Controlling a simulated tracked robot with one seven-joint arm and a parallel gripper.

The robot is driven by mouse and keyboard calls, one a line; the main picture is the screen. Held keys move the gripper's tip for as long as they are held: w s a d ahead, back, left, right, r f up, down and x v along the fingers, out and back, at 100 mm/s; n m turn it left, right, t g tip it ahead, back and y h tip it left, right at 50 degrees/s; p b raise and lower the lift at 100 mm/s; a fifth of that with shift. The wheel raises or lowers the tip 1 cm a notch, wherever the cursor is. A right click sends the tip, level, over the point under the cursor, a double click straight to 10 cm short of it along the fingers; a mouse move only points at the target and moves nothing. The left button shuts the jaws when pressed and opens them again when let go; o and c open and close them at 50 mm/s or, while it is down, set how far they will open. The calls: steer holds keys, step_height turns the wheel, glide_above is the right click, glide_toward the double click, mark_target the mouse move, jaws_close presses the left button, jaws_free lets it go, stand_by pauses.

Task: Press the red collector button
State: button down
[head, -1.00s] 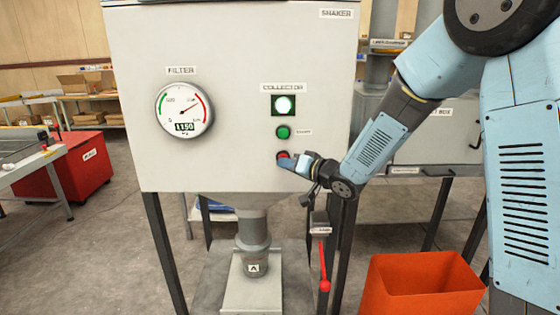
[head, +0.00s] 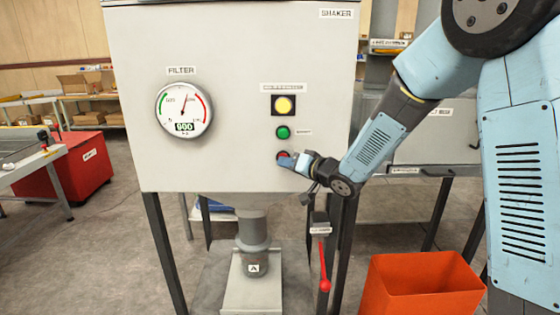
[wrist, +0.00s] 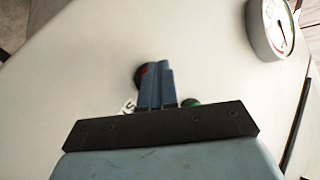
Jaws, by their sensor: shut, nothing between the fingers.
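The red collector button (head: 281,154) is on the grey cabinet's front (head: 230,100), below a green button (head: 283,132) and a square indicator lamp (head: 284,105) that is lit yellow. My gripper (head: 288,161) is shut and empty, with its fingertips at the red button and covering most of it. In the wrist view the shut fingers (wrist: 156,80) reach the cabinet face, and a little red of the button (wrist: 144,70) with its dark ring shows beside them. I cannot tell how far the button is pushed in.
A red-handled lever (head: 324,285) hangs below the cabinet.

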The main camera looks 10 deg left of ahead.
steer(key=shift+s+d, duration=0.25)
steer(key=shift+s, duration=0.65)
steer(key=shift+s+d, duration=0.2)
steer(key=shift+s, duration=0.6)
steer(key=shift+s+d, duration=0.2)
steer(key=shift+s, duration=0.6)
steer(key=shift+s+d, duration=0.2)
steer(key=shift+s, duration=0.6)
